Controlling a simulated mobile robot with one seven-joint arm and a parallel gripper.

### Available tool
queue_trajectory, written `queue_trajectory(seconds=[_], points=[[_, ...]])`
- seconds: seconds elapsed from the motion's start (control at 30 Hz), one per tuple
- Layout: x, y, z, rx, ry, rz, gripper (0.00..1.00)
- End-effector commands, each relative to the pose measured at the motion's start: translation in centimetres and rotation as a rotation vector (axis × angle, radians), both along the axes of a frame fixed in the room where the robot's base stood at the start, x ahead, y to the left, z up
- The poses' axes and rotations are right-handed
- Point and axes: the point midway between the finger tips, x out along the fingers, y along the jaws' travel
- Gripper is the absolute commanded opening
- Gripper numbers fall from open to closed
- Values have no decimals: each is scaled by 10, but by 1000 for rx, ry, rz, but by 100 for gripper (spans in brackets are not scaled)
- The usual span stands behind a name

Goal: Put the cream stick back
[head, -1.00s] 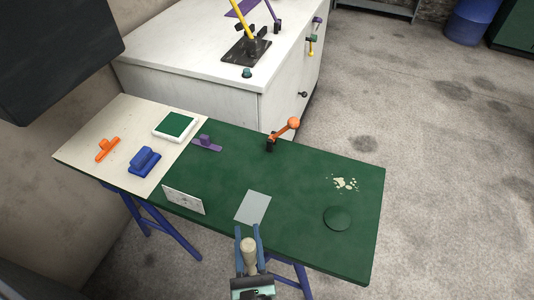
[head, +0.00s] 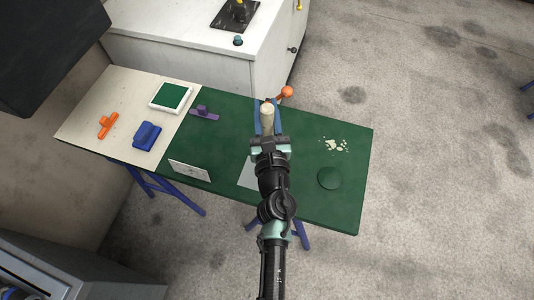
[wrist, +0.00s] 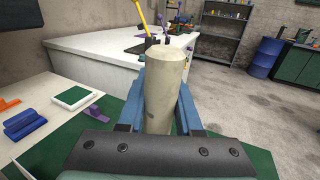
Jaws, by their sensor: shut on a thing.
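The cream stick (wrist: 165,88) is upright between the two blue fingers of my gripper (wrist: 163,100) in the wrist view. My gripper is shut on it. In the head view the cream stick (head: 267,118) shows at the end of my arm, with my gripper (head: 267,125) over the green part of the table (head: 225,135). The stick's lower end is hidden by my gripper. I cannot tell its exact height above the table.
Orange (head: 107,125), blue (head: 147,135) and purple (head: 204,113) pieces and a green-topped pad (head: 171,95) lie to the left. A small white card (head: 190,171) stands near the front. A green disc (head: 329,178) and cream spots (head: 334,145) are right. A white cabinet (head: 190,50) stands behind.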

Motion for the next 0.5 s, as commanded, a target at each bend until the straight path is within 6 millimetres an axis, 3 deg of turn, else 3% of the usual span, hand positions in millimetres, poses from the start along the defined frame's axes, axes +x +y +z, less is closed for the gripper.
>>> queue_trajectory(seconds=[0.37, 0.5], points=[[6, 1, 2, 1, 1, -2, 0], [6, 1, -10, -1, 2, -2, 0]])
